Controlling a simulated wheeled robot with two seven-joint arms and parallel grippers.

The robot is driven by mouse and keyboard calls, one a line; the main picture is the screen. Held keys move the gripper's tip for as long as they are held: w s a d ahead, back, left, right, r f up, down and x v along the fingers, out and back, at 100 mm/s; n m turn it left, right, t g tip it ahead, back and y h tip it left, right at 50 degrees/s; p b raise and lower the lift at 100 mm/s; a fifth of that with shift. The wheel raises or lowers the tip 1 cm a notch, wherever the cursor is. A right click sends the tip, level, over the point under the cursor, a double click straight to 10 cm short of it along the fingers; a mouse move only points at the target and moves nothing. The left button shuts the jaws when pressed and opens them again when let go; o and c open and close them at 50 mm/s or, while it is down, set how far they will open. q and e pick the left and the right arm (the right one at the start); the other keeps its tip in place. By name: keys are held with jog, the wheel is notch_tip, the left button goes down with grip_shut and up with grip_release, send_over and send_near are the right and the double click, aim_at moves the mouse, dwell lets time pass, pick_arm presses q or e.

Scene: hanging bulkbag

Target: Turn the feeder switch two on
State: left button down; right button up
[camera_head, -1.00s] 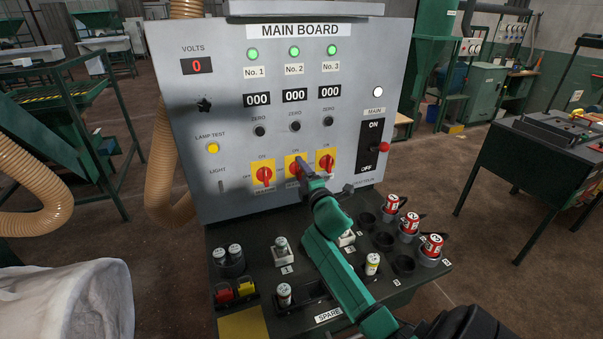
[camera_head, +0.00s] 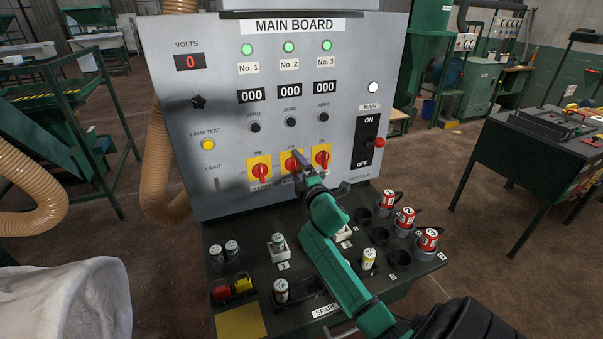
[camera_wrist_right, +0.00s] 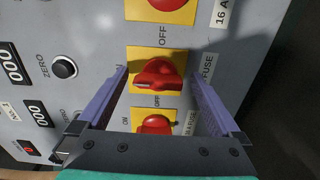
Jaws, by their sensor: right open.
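The switch two knob (camera_head: 291,165) is the middle of three red knobs on yellow plates on the main board (camera_head: 225,125). In the right wrist view, the knob (camera_wrist_right: 158,75) lies between my two fingers, with gaps on both sides. Its pale mark points toward the ON label side. My right gripper (camera_head: 303,165) is open in front of the board, just right of the knob in the head view. Its fingers show in the wrist view (camera_wrist_right: 158,95). Switch one (camera_head: 259,170) and switch three (camera_head: 322,158) flank it. My left gripper is not in view.
Three green lamps (camera_head: 289,47) are lit, and the counters (camera_head: 289,92) read 000. A red-knobbed main lever (camera_head: 379,142) is to the right. A shelf below carries white fuses (camera_head: 369,258) and red fuses (camera_head: 405,217). A white bag (camera_head: 65,300) stands at lower left.

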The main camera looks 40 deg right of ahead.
jog(key=b+v, duration=0.2)
jog(key=v, duration=1.2)
jog(key=shift+s+b, duration=0.2)
jog(key=shift+b, duration=0.15)
jog(key=shift+a, duration=0.1)
jog(key=shift+f, duration=0.1)
